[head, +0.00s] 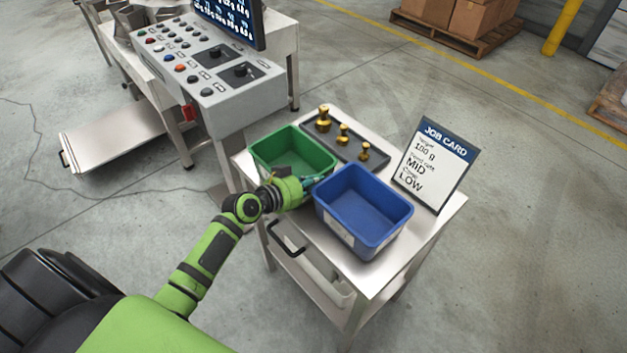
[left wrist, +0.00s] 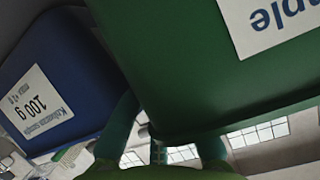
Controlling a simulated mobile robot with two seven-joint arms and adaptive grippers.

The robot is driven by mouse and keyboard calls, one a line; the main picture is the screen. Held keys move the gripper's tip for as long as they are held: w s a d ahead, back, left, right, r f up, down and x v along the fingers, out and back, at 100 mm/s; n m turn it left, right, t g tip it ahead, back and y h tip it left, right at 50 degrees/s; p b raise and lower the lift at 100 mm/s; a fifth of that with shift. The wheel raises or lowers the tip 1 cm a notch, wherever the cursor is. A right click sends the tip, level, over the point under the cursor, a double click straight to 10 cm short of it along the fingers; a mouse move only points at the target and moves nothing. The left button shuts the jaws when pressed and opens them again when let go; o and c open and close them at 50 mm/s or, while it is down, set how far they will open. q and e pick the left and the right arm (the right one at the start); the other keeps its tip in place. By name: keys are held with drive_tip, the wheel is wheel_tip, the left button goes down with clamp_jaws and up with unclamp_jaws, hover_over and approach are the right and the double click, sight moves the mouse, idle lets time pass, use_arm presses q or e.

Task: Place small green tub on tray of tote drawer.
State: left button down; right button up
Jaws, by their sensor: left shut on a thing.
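The small green tub (head: 293,150) is at the back left of the metal table, left of a blue tub. It is upright and looks empty; I cannot tell whether it is clear of the tabletop. My left gripper (head: 313,181) is at its near right corner, shut on it, with the fingertips partly hidden. In the left wrist view the green tub (left wrist: 190,60) fills the upper right, above my fingers (left wrist: 168,135). A flat metal tray (head: 112,138) with a black end handle sticks out low beside the weigher console; it looks like the pulled-out tote drawer, and is bare.
The blue tub (head: 363,208) stands close to my gripper; its label shows in the left wrist view (left wrist: 38,105). Brass weights (head: 343,133) stand on a dark mat behind. A job card (head: 436,163) stands at the right. The console (head: 213,83) rises between table and tray.

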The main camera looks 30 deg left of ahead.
use_arm(q)
drive_tip(key=shift+w+r, duration=0.1)
drive_tip(key=c, duration=1.8)
unclamp_jaws()
drive_tip(key=shift+f, duration=0.25)
drive_tip(key=o, duration=0.4)
drive_tip(key=shift+o, duration=0.2)
drive_tip(key=shift+r, duration=0.15)
drive_tip(key=shift+r, duration=0.1)
drive_tip(key=b+v, duration=0.2)
drive_tip(key=v, duration=1)
